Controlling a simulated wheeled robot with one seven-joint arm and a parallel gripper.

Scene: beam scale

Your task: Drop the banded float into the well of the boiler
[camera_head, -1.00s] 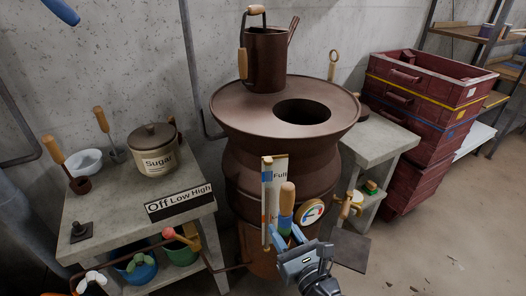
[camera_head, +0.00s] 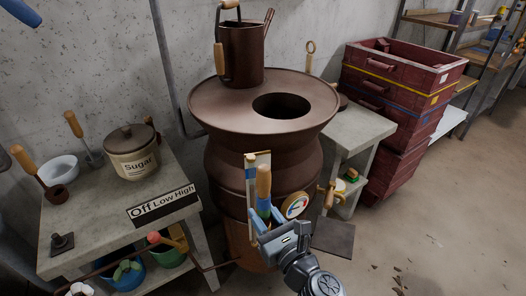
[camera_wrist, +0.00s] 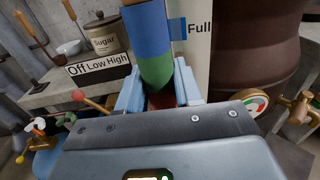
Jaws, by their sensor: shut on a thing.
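The boiler (camera_head: 235,178) is a large brown vessel with a wide flat top. Its well (camera_head: 281,106) is a dark round opening in the right part of that top. My gripper (camera_head: 265,218) is in front of the boiler, below the level of the well. It is shut on the banded float (camera_head: 263,184), which stands upright with a wooden top and blue and green bands. In the wrist view the float (camera_wrist: 151,45) stands between the light blue fingers (camera_wrist: 160,90), its top cut off by the frame. A level gauge marked "Full" (camera_wrist: 198,27) is close behind the float.
A brown can (camera_head: 240,58) stands on the boiler top, left of the well. A dial (camera_head: 296,205) and tap (camera_head: 330,192) are on the boiler's front right. A bench with a sugar pot (camera_head: 131,152) is at left. Red crates (camera_head: 395,90) stand at right beside open floor.

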